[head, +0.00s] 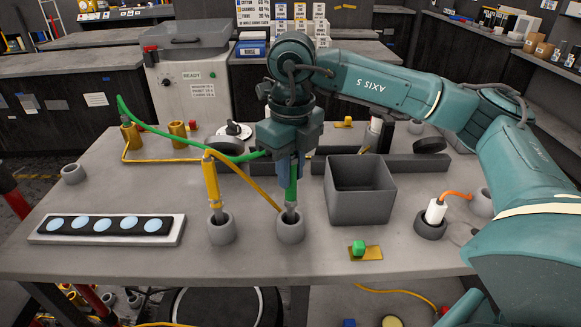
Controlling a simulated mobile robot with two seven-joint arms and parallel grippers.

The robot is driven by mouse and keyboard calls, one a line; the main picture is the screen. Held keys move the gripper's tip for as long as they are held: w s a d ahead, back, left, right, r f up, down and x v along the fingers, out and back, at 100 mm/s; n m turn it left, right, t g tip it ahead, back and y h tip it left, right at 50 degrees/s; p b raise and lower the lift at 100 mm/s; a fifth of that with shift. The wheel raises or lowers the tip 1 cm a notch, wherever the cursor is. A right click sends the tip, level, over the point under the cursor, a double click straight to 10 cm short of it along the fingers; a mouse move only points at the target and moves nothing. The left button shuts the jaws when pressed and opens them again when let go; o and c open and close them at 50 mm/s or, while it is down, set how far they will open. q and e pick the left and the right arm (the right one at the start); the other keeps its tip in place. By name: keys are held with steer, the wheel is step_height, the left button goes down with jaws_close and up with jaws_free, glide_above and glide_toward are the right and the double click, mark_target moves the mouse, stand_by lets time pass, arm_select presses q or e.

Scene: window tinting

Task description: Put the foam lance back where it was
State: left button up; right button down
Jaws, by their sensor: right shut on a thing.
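My right gripper (290,160) points down and is shut on a green lance (291,190) with a green hose (135,118). The lance is upright, and its metal tip is at the mouth of a grey round holder (290,228); I cannot tell how deep it sits. No label shows which lance is the foam lance. A yellow lance (212,182) with a yellow hose stands in another grey holder (221,231) to the left. A white lance (435,211) with an orange hose stands in a dark holder (431,228) to the right. My left gripper is not in view.
A grey open bin (360,205) stands right of the held lance. A white tray (170,231) with several pale blue discs lies at the left. A green cube (359,246) sits on a yellow plate in front. Brass cylinders (178,131) and an empty grey holder (73,174) stand farther left.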

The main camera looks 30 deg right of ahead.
steer(key=shift+f, duration=0.15)
steer(key=c, duration=1.3)
jaws_free()
steer(key=shift+o, duration=0.2)
step_height(320, 180, up, 12)
steer(key=shift+r+p, duration=0.25)
steer(key=shift+p, duration=0.35)
